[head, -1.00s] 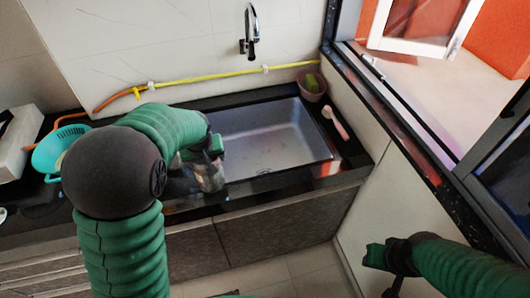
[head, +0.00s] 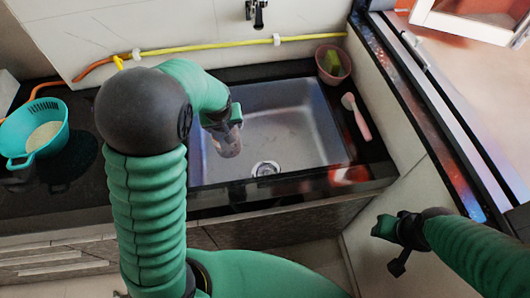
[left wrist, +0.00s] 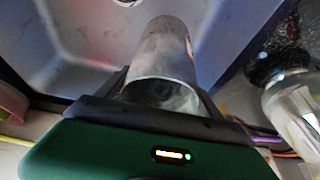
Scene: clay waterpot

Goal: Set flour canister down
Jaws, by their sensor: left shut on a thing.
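The flour canister (head: 228,144) is a greyish, see-through cylinder. My left gripper (head: 222,118) is shut on it and holds it over the left part of the sink (head: 290,125). In the left wrist view the canister (left wrist: 168,52) stands out from between the fingers (left wrist: 165,98), with the grey sink behind it. Its far end is hard to make out, and I cannot tell whether it touches the sink. My right gripper (head: 388,230) hangs empty at the lower right, away from the counter; its finger opening is unclear.
A turquoise colander (head: 38,130) stands on the dark counter (head: 85,200) at left. A pink pot (head: 333,65) and a pink-handled brush (head: 357,118) are right of the sink. A clear jar with a black top (left wrist: 292,98) is near the gripper in the left wrist view.

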